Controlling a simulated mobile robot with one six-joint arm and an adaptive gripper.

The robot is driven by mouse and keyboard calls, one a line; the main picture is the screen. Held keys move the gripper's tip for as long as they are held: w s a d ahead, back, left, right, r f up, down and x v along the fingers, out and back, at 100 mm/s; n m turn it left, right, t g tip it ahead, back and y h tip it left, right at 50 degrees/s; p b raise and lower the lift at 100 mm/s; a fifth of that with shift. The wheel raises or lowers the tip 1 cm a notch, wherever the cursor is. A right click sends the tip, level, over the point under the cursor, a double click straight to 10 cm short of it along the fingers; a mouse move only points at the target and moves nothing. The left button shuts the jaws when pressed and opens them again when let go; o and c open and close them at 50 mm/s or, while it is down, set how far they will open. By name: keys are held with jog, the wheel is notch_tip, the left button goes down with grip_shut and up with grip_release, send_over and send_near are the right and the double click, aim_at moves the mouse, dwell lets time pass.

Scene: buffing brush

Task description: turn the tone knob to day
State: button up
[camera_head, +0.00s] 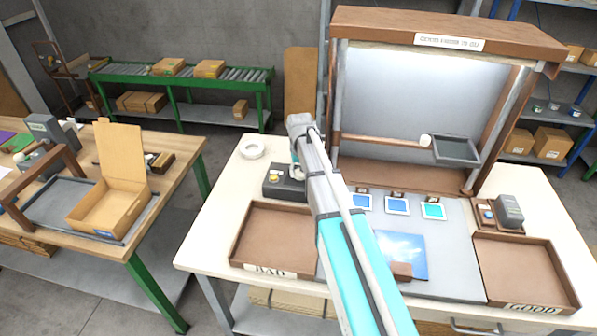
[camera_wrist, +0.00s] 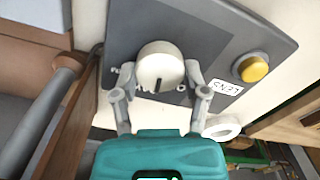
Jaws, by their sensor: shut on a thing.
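The tone knob (camera_wrist: 158,62) is a round cream knob on a dark grey control box (camera_wrist: 205,30). A dark pointer line on its face points toward the bottom of the wrist view, and small lettering beside it is partly covered and unreadable. My gripper (camera_wrist: 161,80) is shut on the knob, one finger on each side. In the head view the dark box (camera_head: 285,193) stands on the white bench behind the left tray, and my arm covers its right part and hides the knob. A yellow button (camera_wrist: 254,69) sits on the box beside a white label.
A white tape roll (camera_head: 251,147) lies left of the box. The tray marked BAD (camera_head: 270,271) is in front of it, and the tray marked GOOD (camera_head: 530,308) is at right. Blue-toned picture cards (camera_head: 397,206) and a larger sky print (camera_head: 410,250) lie in the booth.

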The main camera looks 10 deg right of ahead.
jog(key=shift+m, duration=1)
jog(key=o, duration=1.1)
jog(key=shift+o, duration=0.2)
jog(key=shift+n, duration=0.9)
jog(key=s, duration=2.3)
jog(key=shift+s+a, duration=0.25)
jog(key=shift+s, duration=0.1)
